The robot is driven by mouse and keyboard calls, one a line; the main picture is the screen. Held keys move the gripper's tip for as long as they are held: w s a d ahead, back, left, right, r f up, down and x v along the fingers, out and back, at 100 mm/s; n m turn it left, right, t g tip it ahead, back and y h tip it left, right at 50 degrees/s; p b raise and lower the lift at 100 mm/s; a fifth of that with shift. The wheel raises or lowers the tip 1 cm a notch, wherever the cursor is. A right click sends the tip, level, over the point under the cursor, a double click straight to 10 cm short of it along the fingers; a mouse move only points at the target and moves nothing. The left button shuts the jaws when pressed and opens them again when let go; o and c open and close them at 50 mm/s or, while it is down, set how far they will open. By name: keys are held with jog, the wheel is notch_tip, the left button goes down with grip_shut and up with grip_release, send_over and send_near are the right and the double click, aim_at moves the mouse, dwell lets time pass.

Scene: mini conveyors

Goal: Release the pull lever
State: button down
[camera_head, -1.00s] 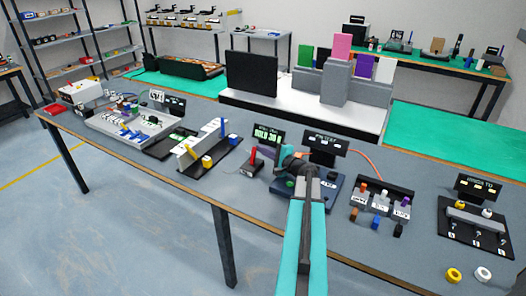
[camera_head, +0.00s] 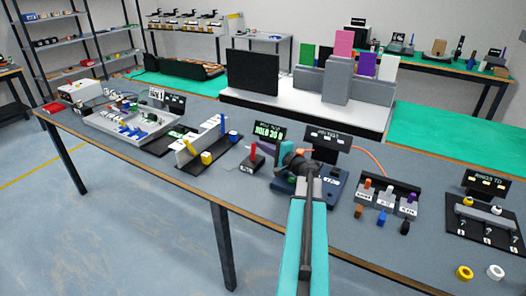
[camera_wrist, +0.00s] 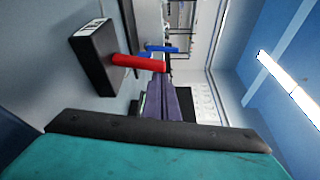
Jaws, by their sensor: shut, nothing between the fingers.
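The pull lever has a red handle (camera_head: 253,151) on a small dark base (camera_head: 249,167), left of my arm in the head view. In the wrist view its red handle (camera_wrist: 138,62) sticks out from the black base (camera_wrist: 96,58) toward the picture's middle. My gripper (camera_wrist: 163,84) shows there as dark purple fingers, closed together and empty. The fingertips appear just below the handle's free end in the picture; I cannot tell whether they touch. In the head view the fingers cannot be made out clearly near my arm.
A display with green text (camera_head: 269,132) stands behind the lever. Right of it is a dark blue board (camera_head: 325,185) with another display, partly behind my arm. A ramp-like unit with a yellow cube (camera_head: 206,158) stands to the left. A blue bar (camera_wrist: 161,48) shows beyond the handle.

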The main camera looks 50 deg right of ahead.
jog(key=shift+s+a+f+n+b, duration=0.1)
jog(key=shift+a+n+b, duration=0.35)
jog(key=shift+b, duration=0.95)
jog(key=shift+s+a+b, duration=0.1)
jog(key=shift+a+b, duration=0.25)
jog(key=shift+b, duration=0.7)
jog(key=shift+a+r+b, duration=0.2)
jog(key=shift+a+b, duration=0.1)
jog(key=shift+b, duration=0.25)
jog(key=shift+s+r, duration=0.1)
jog(key=shift+r, duration=0.15)
